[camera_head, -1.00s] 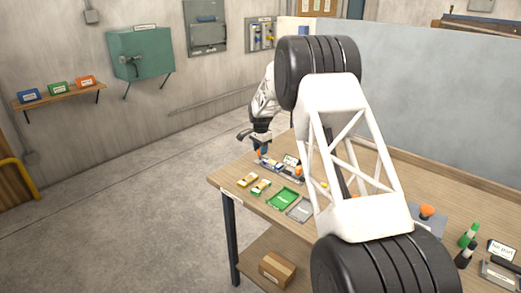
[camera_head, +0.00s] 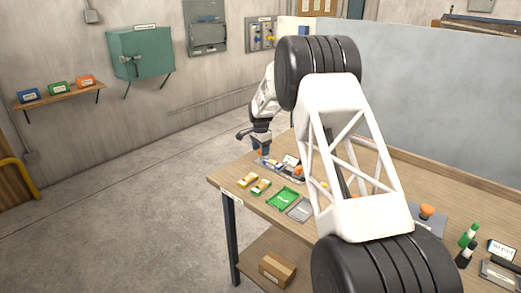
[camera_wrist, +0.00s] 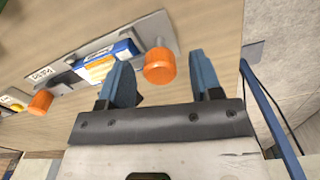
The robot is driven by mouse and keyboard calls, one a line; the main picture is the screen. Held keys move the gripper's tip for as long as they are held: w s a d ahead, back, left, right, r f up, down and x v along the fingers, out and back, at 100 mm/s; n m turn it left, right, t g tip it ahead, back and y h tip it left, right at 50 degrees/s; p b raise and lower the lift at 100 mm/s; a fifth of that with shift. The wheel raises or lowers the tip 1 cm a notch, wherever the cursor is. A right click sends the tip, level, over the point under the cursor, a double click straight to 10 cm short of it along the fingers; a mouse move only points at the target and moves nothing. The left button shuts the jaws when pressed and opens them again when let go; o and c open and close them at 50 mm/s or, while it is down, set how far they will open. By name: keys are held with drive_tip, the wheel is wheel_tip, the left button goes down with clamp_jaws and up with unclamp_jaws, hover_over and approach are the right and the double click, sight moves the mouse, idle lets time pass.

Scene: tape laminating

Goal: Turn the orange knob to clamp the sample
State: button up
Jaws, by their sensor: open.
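In the wrist view an orange knob (camera_wrist: 160,66) sits at the right end of a grey metal fixture plate (camera_wrist: 163,22). My gripper (camera_wrist: 161,60) is open, its two blue fingers spread with this knob between them in the picture. I cannot tell whether either finger touches it. A second orange knob (camera_wrist: 40,103) is at the fixture's left end. A blue block with a white and yellow label (camera_wrist: 101,66), likely the sample, lies between the knobs, partly behind the left finger. In the head view my gripper (camera_head: 264,151) is over the fixture at the table's far left edge.
The wooden table (camera_head: 232,181) also holds a green tray (camera_head: 284,199), a grey tray (camera_head: 301,209) and small yellow-topped pieces (camera_head: 247,180) in front of the fixture. Another orange-topped device (camera_head: 427,212) and green and black bottles stand at right. A grey partition (camera_head: 440,95) stands behind.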

drive_tip(key=shift+r, duration=3.9)
drive_tip(key=shift+s+d+r, duration=0.15)
drive_tip(key=shift+s+r, duration=0.2)
drive_tip(key=shift+r, duration=0.1)
drive_tip(key=s+d+r+n, duration=0.2)
drive_tip(key=s+r, duration=0.4)
drive_tip(key=s, duration=0.4)
drive_tip(key=s+d+r+n+t, duration=0.1)
drive_tip(key=s+d+r, duration=0.2)
drive_tip(key=s+r, duration=0.55)
drive_tip(key=s+d+r+n, duration=0.2)
drive_tip(key=s+r, duration=0.2)
drive_tip(key=s, duration=0.9)
drive_tip(key=s+d+f+n, duration=0.1)
drive_tip(key=s+n, duration=0.1)
drive_tip(key=s, duration=1.1)
drive_tip(key=s+d+f+n+t, duration=0.1)
drive_tip(key=s+d+f+n, duration=0.1)
drive_tip(key=s, duration=1)
drive_tip(key=s+d+f+n, duration=0.1)
drive_tip(key=s+f+n, duration=0.1)
drive_tip(key=s, duration=1.1)
drive_tip(key=shift+s+d+t, duration=0.2)
drive_tip(key=shift+s+t, duration=0.1)
drive_tip(key=shift+s, duration=0.05)
